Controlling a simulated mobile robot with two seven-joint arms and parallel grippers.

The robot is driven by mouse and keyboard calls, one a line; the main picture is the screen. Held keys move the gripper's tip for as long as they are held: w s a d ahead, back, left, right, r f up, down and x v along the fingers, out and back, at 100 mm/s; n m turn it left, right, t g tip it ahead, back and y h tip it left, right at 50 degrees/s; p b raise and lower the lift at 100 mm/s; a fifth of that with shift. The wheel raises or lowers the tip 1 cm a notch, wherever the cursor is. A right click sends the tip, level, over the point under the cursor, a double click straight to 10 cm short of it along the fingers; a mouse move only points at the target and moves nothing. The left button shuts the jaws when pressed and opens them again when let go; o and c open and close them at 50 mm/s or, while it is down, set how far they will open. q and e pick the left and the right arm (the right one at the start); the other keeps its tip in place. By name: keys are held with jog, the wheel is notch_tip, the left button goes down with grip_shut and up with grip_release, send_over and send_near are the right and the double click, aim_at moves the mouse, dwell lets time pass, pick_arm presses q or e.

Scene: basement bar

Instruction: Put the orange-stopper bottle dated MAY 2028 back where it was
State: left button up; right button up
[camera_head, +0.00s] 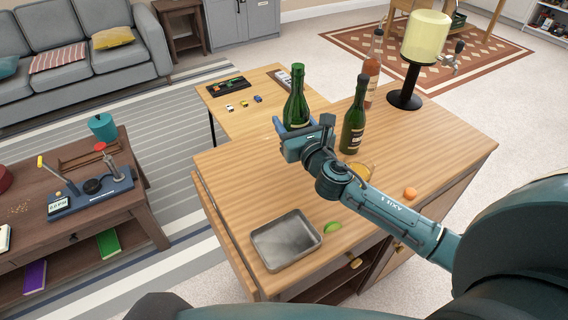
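A green bottle (296,98) stands upright or is held upright near the back left of the wooden counter; my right gripper (302,124) is at its lower part and hides its base. I cannot tell whether the fingers touch it. No date is readable on any bottle. My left gripper is not in view.
The counter's left part is clear. A lower table (265,85) stands behind.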

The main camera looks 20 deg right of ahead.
notch_tip(320, 180, down, 5)
jog(key=shift+f+b, duration=0.15)
jog(key=shift+b, duration=0.75)
notch_tip(320, 180, down, 3)
jog(key=shift+r+b, duration=0.2)
jog(key=shift+b, duration=0.5)
jog(key=shift+f, duration=0.3)
jog(key=shift+f+b, duration=0.25)
jog(key=shift+b, duration=0.05)
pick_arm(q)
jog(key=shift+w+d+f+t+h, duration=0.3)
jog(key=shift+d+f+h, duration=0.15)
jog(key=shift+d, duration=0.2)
pick_arm(e)
jog(key=o, duration=1.3)
jog(key=shift+o, duration=0.2)
